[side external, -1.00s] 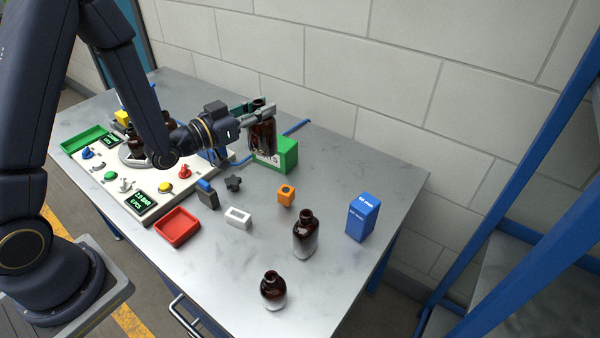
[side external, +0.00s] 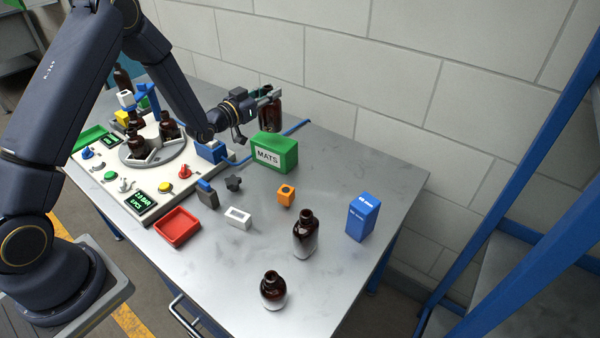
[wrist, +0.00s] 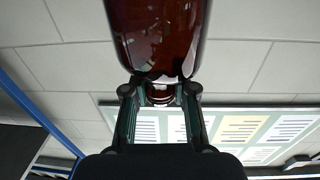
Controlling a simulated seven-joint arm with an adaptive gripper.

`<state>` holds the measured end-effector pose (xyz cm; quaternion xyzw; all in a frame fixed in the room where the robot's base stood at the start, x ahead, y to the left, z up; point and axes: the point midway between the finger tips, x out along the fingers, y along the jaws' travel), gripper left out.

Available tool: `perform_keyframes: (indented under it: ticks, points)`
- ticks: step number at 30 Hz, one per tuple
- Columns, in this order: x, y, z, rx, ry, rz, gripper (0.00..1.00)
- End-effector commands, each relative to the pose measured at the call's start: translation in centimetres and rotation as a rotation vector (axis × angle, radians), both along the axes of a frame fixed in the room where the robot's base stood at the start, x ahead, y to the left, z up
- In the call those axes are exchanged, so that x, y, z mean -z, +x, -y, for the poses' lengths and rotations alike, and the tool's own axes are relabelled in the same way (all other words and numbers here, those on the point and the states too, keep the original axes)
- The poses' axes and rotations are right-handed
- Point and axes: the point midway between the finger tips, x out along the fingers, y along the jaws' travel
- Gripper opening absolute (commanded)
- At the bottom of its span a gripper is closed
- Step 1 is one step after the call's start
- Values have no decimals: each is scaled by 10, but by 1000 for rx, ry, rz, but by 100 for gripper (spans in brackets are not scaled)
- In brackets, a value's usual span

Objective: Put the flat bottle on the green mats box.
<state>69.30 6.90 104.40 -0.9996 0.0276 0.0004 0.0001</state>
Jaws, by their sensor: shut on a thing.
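My gripper (side external: 266,94) is shut on the neck of an amber bottle (side external: 270,113), which I take to be the flat bottle. It hangs roughly upright above the table, its lower end just behind or above the far edge of the green mats box (side external: 283,152) in the side view; the exact gap is hard to tell. In the wrist view the fingers (wrist: 160,92) pinch the neck and the broad, glossy brown body (wrist: 156,38) fills the top middle. The green box stands on the table, with a white MATS label facing the camera and its top bare.
Two amber bottles (side external: 306,238) (side external: 273,290) stand at the front right near a blue box (side external: 363,216). An orange block (side external: 286,195), white block (side external: 238,217) and red tray (side external: 177,226) lie in front. Several bottles stand on the turntable (side external: 153,158) at left. A wall is behind.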

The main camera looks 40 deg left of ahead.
Motion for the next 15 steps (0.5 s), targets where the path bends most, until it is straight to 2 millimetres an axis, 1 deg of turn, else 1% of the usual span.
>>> perform_keyframes:
  ticks: [5,6,10,15]
  points:
    - [13,11,-1,0,0,1,0]
    - [21,10,-1,0,-1,-2,0]
    - [38,10,-1,0,-1,0,0]
    - [41,10,-1,0,0,3,0]
